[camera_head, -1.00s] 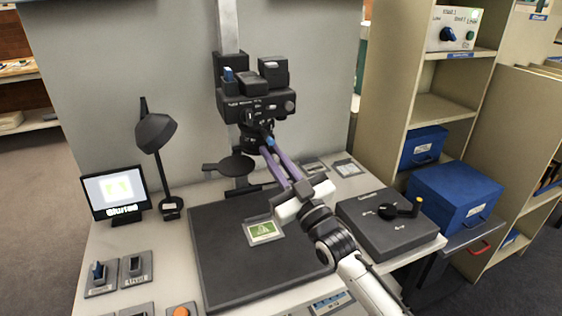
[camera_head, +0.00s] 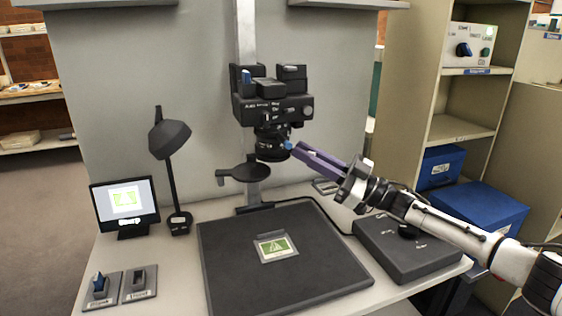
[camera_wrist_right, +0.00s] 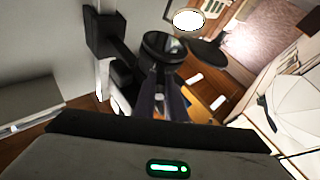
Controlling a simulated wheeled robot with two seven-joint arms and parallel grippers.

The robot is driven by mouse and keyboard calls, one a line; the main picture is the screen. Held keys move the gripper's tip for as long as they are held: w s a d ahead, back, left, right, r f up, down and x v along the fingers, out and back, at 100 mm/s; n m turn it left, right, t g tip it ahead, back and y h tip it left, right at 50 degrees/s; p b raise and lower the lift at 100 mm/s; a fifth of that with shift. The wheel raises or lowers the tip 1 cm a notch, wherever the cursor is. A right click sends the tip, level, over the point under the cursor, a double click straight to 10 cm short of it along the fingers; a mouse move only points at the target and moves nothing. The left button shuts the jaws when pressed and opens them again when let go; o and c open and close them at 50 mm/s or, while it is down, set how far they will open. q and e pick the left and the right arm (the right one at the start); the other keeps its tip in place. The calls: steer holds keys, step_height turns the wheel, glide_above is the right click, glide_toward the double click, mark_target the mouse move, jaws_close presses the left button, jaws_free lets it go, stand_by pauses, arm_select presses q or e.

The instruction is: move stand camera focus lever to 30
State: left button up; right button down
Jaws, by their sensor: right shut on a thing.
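The stand camera (camera_head: 272,108) is a black body on a pale upright column, its lens (camera_head: 270,140) pointing down. The small blue-tipped focus lever (camera_head: 288,146) sticks out at the right side of the lens. My right gripper (camera_head: 296,149), with long purple fingers, reaches in from the right and is shut on the lever's tip. The lever's scale is too small to read. In the right wrist view, the dark fingers (camera_wrist_right: 162,100) run up to the round lens, with the tip hard to make out. My left gripper is not in view.
The card (camera_head: 275,247) lies on the black baseboard (camera_head: 225,285). A lamp (camera_head: 170,140) stands at left. A black control box (camera_head: 400,258) lies below my right arm. Shelves stand at right.

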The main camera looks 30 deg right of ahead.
steer(key=shift+d+y, duration=0.15)
steer(key=shift+y, duration=0.15)
steer(key=shift+w+r, duration=0.1)
steer(key=c, duration=1.8)
jaws_free()
steer(key=shift+s+d+f, duration=0.3)
steer(key=shift+f, duration=0.05)
steer(key=v, duration=0.9)
steer(key=shift+s+d+r, duration=0.15)
steer(key=shift+d, duration=0.05)
